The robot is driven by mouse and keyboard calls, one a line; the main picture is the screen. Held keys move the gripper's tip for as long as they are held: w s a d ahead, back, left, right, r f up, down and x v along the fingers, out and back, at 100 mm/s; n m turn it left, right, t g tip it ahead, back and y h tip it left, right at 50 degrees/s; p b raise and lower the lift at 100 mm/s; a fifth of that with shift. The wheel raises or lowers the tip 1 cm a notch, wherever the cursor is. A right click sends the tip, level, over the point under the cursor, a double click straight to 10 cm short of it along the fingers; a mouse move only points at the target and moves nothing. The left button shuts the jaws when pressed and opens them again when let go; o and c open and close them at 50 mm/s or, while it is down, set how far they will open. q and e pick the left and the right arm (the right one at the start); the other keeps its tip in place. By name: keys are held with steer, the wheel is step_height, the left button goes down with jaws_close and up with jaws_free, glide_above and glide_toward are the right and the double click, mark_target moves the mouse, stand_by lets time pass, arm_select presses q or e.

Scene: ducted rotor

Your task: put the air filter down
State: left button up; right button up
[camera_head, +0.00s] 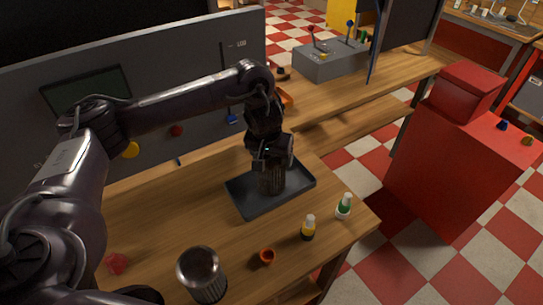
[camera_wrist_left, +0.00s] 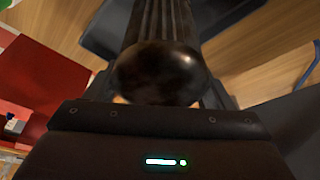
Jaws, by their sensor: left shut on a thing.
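My left gripper (camera_head: 271,165) reaches over the dark tray (camera_head: 243,203) on the wooden table and is shut on the air filter (camera_head: 271,183). The filter is a dark, ridged cylinder, roughly upright, with its lower end at the tray's floor; I cannot tell whether it touches. In the left wrist view the filter (camera_wrist_left: 158,72) shows a dark, glossy rounded end and a ribbed body between the fingers. The fingers hide part of it.
A metallic cup-like cylinder (camera_head: 203,274), a small orange cup (camera_head: 267,257), a yellow-labelled bottle (camera_head: 308,229) and a green-labelled bottle (camera_head: 344,207) stand along the near table side. A red piece (camera_head: 117,264) lies left. A grey panel (camera_head: 190,70) rises behind. Bare wood lies left of the tray.

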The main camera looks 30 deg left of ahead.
arm_select(q)
steer(key=o, duration=1.5)
steer(key=shift+f, duration=0.15)
steer(key=shift+c, duration=0.2)
steer(key=shift+r, duration=0.2)
steer(key=p+v, duration=0.5)
steer(key=v, duration=0.5)
steer(key=shift+r, duration=0.4)
steer(key=shift+s+r, duration=0.25)
steer(key=shift+r, duration=0.25)
